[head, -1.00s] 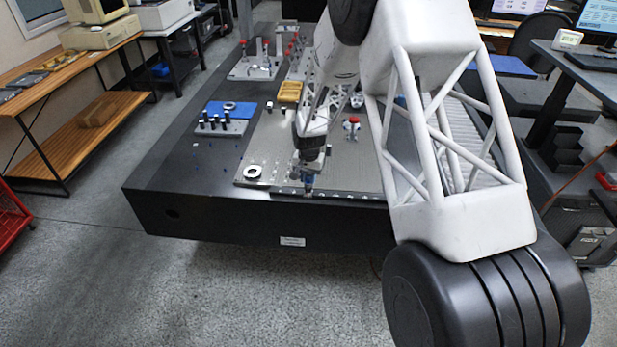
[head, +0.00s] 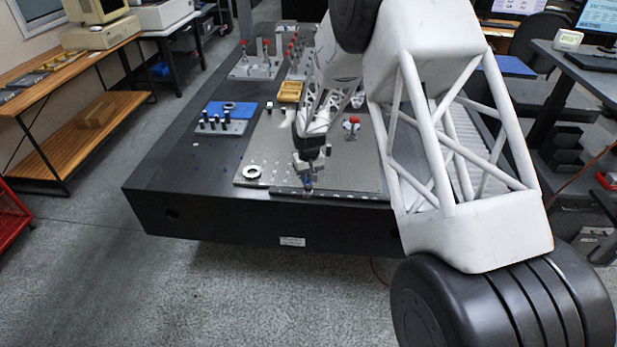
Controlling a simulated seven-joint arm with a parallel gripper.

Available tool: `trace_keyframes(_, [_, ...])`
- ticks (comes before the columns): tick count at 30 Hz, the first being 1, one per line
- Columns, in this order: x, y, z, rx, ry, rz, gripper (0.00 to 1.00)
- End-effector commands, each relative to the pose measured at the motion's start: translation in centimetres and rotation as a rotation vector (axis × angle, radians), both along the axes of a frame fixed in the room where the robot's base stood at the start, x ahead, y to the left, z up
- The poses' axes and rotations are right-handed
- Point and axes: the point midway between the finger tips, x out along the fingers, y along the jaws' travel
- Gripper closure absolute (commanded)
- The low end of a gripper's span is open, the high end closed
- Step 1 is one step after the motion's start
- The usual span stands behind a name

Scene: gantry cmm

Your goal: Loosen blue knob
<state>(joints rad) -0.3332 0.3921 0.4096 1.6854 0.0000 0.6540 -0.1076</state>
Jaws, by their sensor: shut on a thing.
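My gripper (head: 309,178) points down at the front edge of the grey fixture plate (head: 345,172), near the middle of the table's near side. A small bit of blue, the blue knob (head: 308,182), shows at the fingertips. The jaws are shut on it. Most of the knob is hidden by the fingers, and its turn angle is too small to make out.
The plate lies on a black table (head: 200,215). A white ring (head: 252,171) sits left of my gripper.

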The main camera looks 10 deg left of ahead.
Motion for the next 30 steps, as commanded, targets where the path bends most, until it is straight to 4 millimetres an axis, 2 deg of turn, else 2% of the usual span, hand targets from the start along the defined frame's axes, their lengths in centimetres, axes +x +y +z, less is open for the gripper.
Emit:
trace_keyframes(15, [-0.03, 0.0, -0.01, 0.0, 0.001, 0.036, 0.97])
trace_keyframes(16, [-0.03, 0.0, -0.01, 0.0, 0.001, 0.036, 0.71])
trace_keyframes(21, [-0.02, 0.0, 0.0, 0.0, 0.001, 0.035, 0.47])
trace_keyframes(30, [0.0, 0.0, 0.08, 0.0, 0.0, 0.035, 0.47])
